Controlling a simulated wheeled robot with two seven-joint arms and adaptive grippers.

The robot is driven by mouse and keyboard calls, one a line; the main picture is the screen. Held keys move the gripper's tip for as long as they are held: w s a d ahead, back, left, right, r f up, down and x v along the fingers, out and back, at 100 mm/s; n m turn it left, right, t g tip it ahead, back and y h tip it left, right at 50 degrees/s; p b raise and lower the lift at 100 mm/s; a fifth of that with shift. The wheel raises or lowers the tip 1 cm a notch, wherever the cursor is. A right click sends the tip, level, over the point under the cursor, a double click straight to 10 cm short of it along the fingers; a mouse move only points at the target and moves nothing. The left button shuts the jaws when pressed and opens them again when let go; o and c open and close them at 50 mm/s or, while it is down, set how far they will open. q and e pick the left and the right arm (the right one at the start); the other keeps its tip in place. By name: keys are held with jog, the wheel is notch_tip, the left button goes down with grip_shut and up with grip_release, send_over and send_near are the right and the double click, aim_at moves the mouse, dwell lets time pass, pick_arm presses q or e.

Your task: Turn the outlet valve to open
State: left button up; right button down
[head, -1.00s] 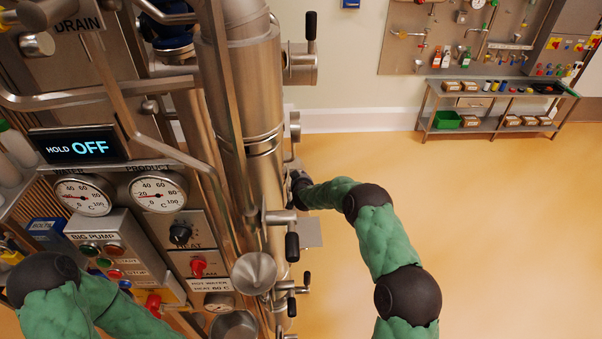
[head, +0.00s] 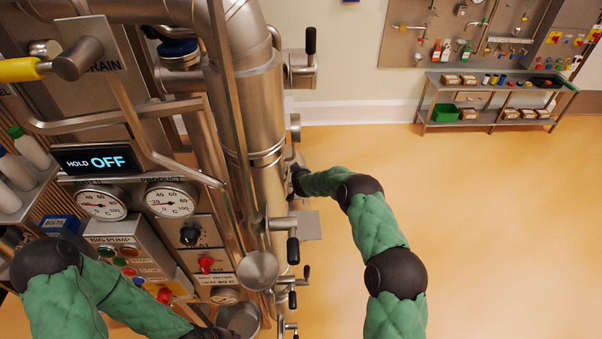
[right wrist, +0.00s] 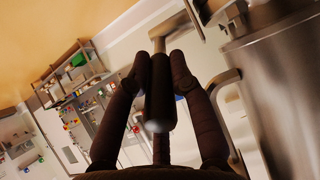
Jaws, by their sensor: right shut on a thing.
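In the right wrist view, my right gripper (right wrist: 160,62) is shut around a black cylindrical valve handle (right wrist: 160,105) on a metal stem. No label shows on this valve, so I cannot confirm that it is the outlet valve. In the head view, my right gripper (head: 298,181) is small and dark beside the steel column (head: 250,100). The handle it holds is hidden there. My left arm comes in from the left, and its dark end (head: 210,333) is cut off by the bottom edge. Its fingers cannot be made out.
Other black-handled valves (head: 292,250) stick out from the column. Left are a panel reading HOLD OFF (head: 98,159), dials (head: 170,200), a pump box (head: 125,255) and a yellow handle (head: 18,69). A steel bench (head: 490,100) stands far right. The floor between is clear.

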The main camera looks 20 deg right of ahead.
jog(key=shift+w+r, duration=0.1)
jog(key=shift+r, duration=0.05)
jog(key=c, duration=1.1)
grip_release()
jog(key=v, duration=1.2)
